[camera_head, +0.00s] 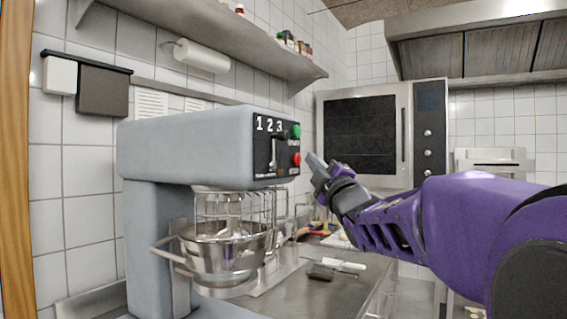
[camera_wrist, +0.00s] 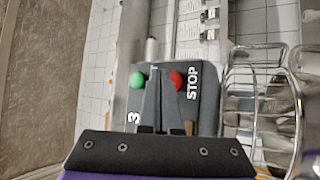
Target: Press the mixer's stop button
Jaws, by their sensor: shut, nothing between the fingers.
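The grey mixer (camera_head: 190,145) stands at the left of the head view, with a black panel marked 1 2 3 on its front. Its red stop button (camera_head: 296,159) is on the panel's right side, below a green button (camera_head: 295,131). In the wrist view the red stop button (camera_wrist: 176,79) sits beside the word STOP, and the green button (camera_wrist: 137,80) is to its left. My gripper (camera_head: 311,160) is shut and empty, close to the red button in the head view. In the wrist view my gripper's fingertips (camera_wrist: 158,72) lie between the two buttons, nearer the red one. Contact cannot be told.
A steel bowl (camera_head: 222,252) and a wire guard (camera_head: 235,208) sit under the mixer head. A shelf (camera_head: 215,40) runs above. An oven (camera_head: 365,130) stands behind my gripper. The steel counter (camera_head: 330,292) holds several small items.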

